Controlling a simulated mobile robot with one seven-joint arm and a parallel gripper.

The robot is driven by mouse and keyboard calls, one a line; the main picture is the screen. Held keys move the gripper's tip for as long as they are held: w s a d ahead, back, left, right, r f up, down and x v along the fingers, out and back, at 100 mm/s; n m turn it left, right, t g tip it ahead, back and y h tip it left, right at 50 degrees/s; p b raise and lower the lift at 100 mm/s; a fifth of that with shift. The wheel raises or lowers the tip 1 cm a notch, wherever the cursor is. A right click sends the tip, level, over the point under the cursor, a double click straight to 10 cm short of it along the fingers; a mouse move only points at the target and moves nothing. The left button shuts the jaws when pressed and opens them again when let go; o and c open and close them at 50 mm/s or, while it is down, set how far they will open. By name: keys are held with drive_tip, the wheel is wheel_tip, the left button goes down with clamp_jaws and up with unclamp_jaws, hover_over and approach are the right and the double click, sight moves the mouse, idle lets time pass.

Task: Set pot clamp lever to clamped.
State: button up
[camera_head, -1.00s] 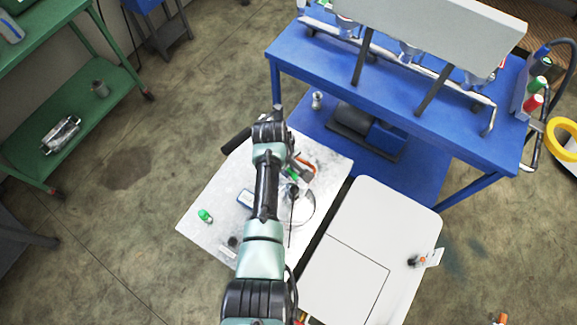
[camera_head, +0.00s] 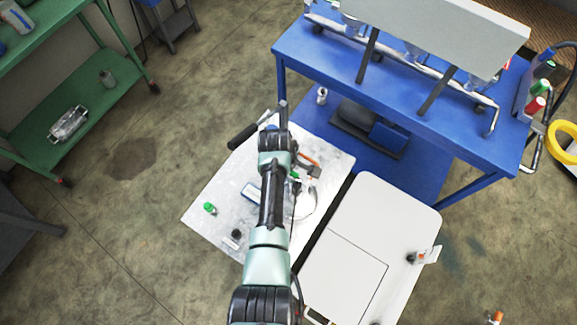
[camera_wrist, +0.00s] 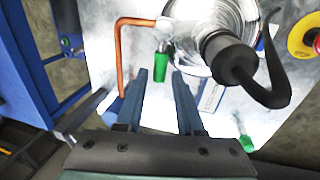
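The metal work plate (camera_head: 215,215) carries a round shiny pot, which shows in the wrist view (camera_wrist: 225,20) with a black fitting (camera_wrist: 235,60) on top. A green-handled lever (camera_wrist: 163,62) stands beside the pot in the wrist view. A black-handled lever (camera_head: 243,137) sticks out at the plate's far left edge. I cannot tell for certain which is the pot clamp lever. My gripper (camera_wrist: 160,82) is open and empty, its two fingers pointing toward the green-handled lever, which appears between the tips. Whether they touch it is unclear. My arm hides the gripper in the head view.
A copper pipe (camera_wrist: 118,50) bends close to the left finger. A second green handle (camera_wrist: 245,142) and a red button on yellow (camera_wrist: 308,38) lie to the right. A blue bench (camera_head: 420,110) stands behind the plate, and a white cabinet (camera_head: 345,265) stands right of it.

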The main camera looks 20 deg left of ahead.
drive_tip(key=shift+o, duration=0.7)
drive_tip(key=shift+r, duration=0.1)
wheel_tip(320, 180, up, 12)
drive_tip(key=s, duration=0.2)
drive_tip(key=shift+s+a+r, duration=0.25)
